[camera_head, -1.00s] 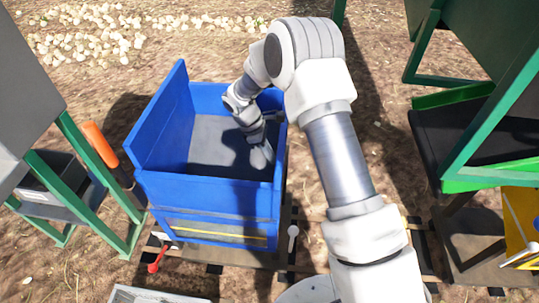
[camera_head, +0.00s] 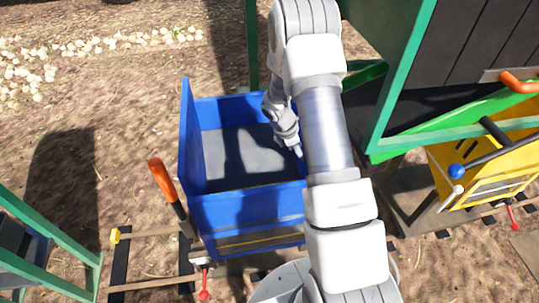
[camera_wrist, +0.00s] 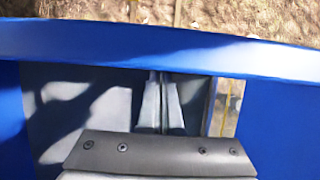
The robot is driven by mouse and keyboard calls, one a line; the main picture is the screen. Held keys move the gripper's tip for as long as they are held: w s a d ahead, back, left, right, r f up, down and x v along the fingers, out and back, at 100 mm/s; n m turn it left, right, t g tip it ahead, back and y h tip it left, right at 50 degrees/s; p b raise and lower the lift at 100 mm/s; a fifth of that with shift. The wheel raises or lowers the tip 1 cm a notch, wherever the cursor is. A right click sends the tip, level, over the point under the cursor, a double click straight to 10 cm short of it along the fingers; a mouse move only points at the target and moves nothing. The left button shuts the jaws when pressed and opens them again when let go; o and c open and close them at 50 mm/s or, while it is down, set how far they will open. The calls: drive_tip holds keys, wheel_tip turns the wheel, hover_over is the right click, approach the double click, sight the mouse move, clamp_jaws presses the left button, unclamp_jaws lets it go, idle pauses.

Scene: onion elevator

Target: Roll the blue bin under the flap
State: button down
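The blue bin (camera_head: 245,210) is an open-topped, box-shaped cart on rails, with its tall side at the left and a grey inside. It stands close to the green-framed structure (camera_head: 400,90) at right; my arm hides part of the gap. My gripper (camera_head: 297,150) is low inside the bin at its right wall. In the wrist view, the two fingers (camera_wrist: 160,78) are together, tips at the bin's blue wall (camera_wrist: 200,48). Contact is likely, but I cannot tell for sure. I cannot pick out the flap with certainty.
A yellow box (camera_head: 490,165) with a blue-knobbed lever stands at right. An orange-handled lever (camera_head: 163,180) stands left of the bin. Rails (camera_head: 150,285) run across below. A green frame (camera_head: 50,250) is at lower left. Pale onions (camera_head: 100,45) lie on the ground behind.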

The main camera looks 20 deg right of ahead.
drive_tip(key=s+d+p, duration=0.1)
drive_tip(key=d, duration=0.9)
drive_tip(key=shift+s+d, duration=0.2)
drive_tip(key=shift+d, duration=0.2)
drive_tip(key=shift+a, duration=0.1)
